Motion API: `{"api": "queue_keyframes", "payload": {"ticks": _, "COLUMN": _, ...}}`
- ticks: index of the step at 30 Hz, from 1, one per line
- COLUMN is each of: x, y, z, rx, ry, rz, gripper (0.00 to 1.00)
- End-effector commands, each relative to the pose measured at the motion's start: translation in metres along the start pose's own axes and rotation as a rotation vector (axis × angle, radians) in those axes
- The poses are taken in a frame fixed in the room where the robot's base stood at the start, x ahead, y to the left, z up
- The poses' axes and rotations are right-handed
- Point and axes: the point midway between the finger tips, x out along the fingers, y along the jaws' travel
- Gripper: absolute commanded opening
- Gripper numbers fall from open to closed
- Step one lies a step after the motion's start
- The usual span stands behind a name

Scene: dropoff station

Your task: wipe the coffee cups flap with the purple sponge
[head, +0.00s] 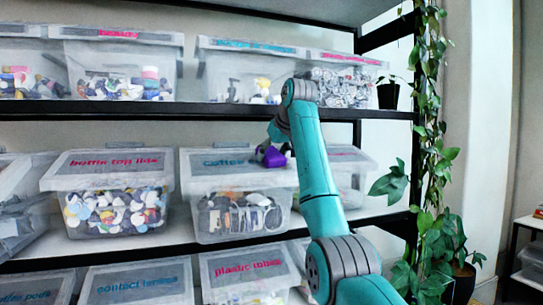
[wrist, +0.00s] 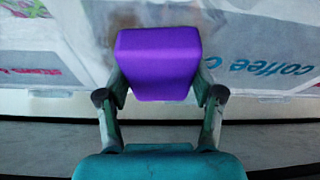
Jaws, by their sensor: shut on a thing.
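My gripper (wrist: 160,92) is shut on the purple sponge (wrist: 158,62), which sits between its two fingers in the wrist view. In the head view the sponge (head: 273,156) shows at the lid of the coffee cups bin. That bin's flap (head: 215,178) is a whitish lid with teal lettering, partly hidden by my arm and gripper. The flap (wrist: 270,45) also shows in the wrist view, with "coffee c" readable upside down. The sponge is over or against the flap; I cannot tell if it touches.
The bottle top lids bin (head: 108,190) stands left of the coffee cups bin on the same shelf. Another clear bin (head: 350,180) is to the right, partly behind my arm. The upper shelf edge (head: 150,110) runs above. A trailing plant (head: 425,150) hangs at the right.

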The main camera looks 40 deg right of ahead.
Motion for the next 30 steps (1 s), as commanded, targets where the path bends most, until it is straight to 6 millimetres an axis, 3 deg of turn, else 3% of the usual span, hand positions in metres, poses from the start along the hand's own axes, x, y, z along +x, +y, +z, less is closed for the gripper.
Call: {"api": "queue_keyframes", "payload": {"ticks": 30, "x": 0.000, "y": 0.064, "z": 0.011, "rx": 0.001, "ry": 0.000, "rz": 0.002, "gripper": 0.39}}
